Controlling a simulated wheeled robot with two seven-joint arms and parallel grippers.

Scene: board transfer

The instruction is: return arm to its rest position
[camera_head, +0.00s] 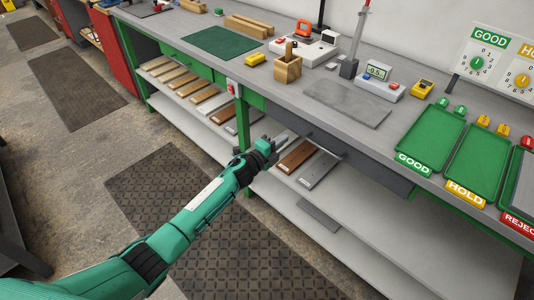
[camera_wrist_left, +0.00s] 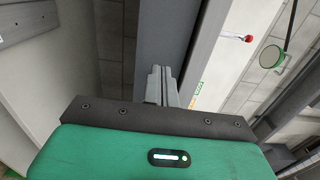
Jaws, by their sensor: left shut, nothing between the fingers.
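My left gripper (camera_head: 283,139) reaches in from the lower left in the head view. It is in front of the workbench (camera_head: 262,88), near the bench's front edge and above the lower shelf (camera_head: 345,232). In the left wrist view the two grey fingers (camera_wrist_left: 161,88) are together, with nothing between them. A grey bench beam (camera_wrist_left: 165,35) lies beyond the fingertips. My right gripper is in neither view.
Several boards, including a brown one (camera_head: 296,156) and a grey one (camera_head: 318,170), lie on the lower shelf close to the gripper. Trays, a green GOOD one (camera_head: 432,138) among them, stand on the bench at right. The floor mat (camera_head: 150,185) is clear.

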